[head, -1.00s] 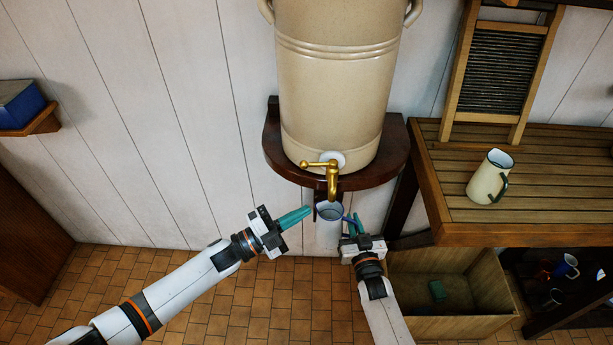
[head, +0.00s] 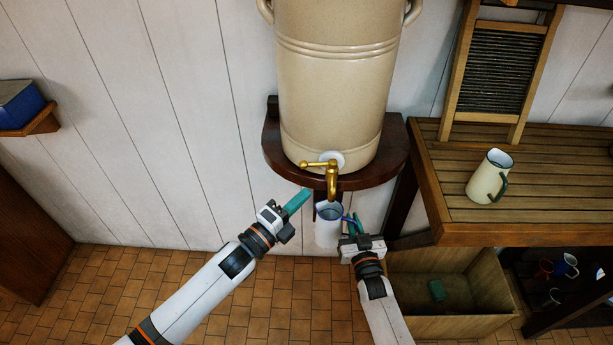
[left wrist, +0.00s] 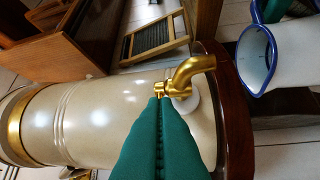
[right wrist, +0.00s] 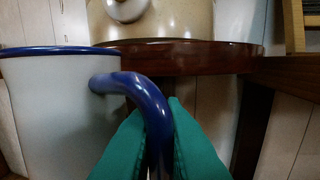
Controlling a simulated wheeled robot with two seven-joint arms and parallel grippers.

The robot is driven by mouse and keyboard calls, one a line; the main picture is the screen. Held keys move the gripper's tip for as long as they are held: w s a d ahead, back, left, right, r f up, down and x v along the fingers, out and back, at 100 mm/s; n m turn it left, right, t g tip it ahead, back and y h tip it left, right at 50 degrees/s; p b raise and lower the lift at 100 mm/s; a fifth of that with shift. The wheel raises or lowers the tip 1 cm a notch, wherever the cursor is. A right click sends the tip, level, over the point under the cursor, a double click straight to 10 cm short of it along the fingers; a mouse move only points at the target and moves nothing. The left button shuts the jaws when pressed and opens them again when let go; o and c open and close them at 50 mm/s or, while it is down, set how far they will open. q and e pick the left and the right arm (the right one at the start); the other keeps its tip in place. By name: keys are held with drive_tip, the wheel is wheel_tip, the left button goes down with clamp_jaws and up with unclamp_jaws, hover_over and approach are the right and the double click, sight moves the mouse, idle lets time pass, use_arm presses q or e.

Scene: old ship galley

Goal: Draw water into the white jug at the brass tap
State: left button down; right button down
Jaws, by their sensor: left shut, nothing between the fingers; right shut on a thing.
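The white jug (head: 328,232), with a blue rim and blue handle, is upright just below the spout of the brass tap (head: 332,182). My right gripper (head: 352,230) is shut on its handle, also seen in the right wrist view (right wrist: 150,105). The tap's lever (head: 312,164) points left; no water stream shows. My left gripper (head: 305,193) is shut and empty, left of the spout and below the lever. In the left wrist view its fingertips (left wrist: 160,101) appear close to the lever end; I cannot tell whether they touch. The jug's inside bottom is hidden.
The big stoneware crock (head: 338,90) bearing the tap stands on a dark wooden wall shelf (head: 393,160). A cream jug (head: 484,178) with a dark handle stands on the slatted bench (head: 545,200) at right. A wooden bin (head: 455,327) sits below. Left of the shelf is clear.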

drive_tip(key=shift+r, duration=0.1)
use_arm(q)
drive_tip(key=w+d+r, duration=0.1)
drive_tip(key=w, duration=0.5)
drive_tip(key=shift+d, duration=0.2)
drive_tip(key=shift+r, duration=0.1)
